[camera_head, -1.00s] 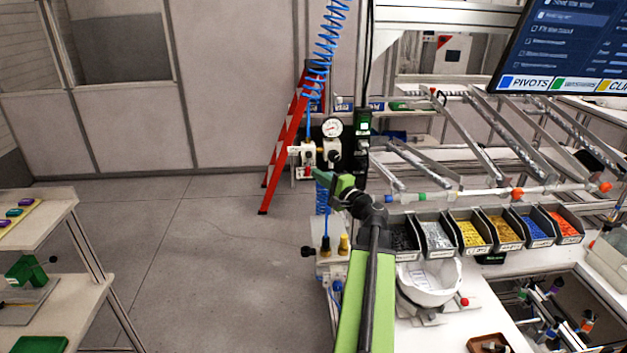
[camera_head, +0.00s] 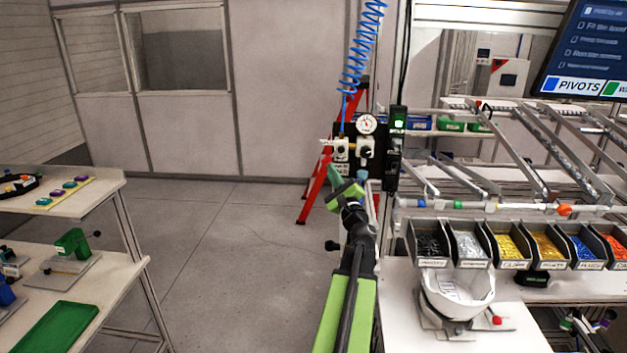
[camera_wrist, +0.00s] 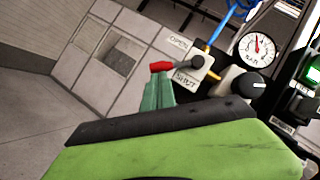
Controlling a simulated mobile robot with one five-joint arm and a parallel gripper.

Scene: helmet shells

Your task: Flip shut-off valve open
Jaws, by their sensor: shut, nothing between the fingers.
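The shut-off valve (camera_head: 341,150) is a pale block on the dark air-supply panel. In the wrist view its red-tipped lever (camera_wrist: 161,67) points left from a dark pivot (camera_wrist: 197,62). One label (camera_wrist: 179,43) sits above the lever and a SHUT label (camera_wrist: 185,80) below it. My gripper (camera_head: 334,172) is below and slightly left of the valve in the head view. Its green fingers (camera_wrist: 158,92) are shut and empty, with tips just under the red lever end. I cannot tell whether they touch it. In the head view the lever is too small to make out.
A pressure gauge (camera_wrist: 257,50) and a black knob (camera_wrist: 248,84) sit right of the valve. A blue coiled hose (camera_head: 358,55) hangs above. A red ladder (camera_head: 314,195) stands behind. Part bins (camera_head: 468,243) line the bench at right.

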